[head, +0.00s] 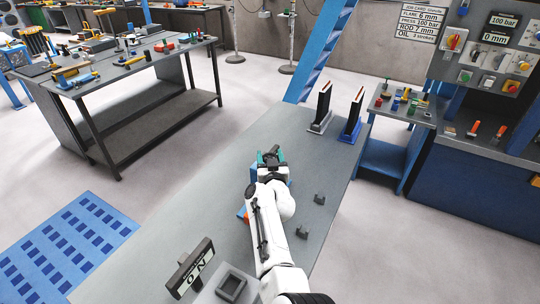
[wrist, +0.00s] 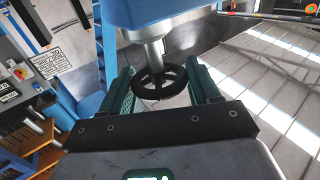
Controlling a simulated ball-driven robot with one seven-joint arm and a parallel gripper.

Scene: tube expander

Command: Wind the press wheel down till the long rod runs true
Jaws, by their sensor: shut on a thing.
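The press wheel (wrist: 160,93) is a small black spoked handwheel on a silver shaft (wrist: 155,52) in the wrist view. The shaft comes out of a blue press body (wrist: 150,15). My gripper (wrist: 162,76) has its green-padded fingers on either side of the wheel's rim, shut on it. In the head view my gripper (head: 269,157) is over the grey bench, with a bit of blue press showing beside it. My arm hides most of the press there. I cannot make out the long rod in either view.
The grey bench (head: 330,160) holds two black upright plates (head: 324,108) at its far end and small dark blocks (head: 302,232) at right. A blue ladder-like post (head: 322,50) rises behind. A control panel (head: 490,50) is at far right.

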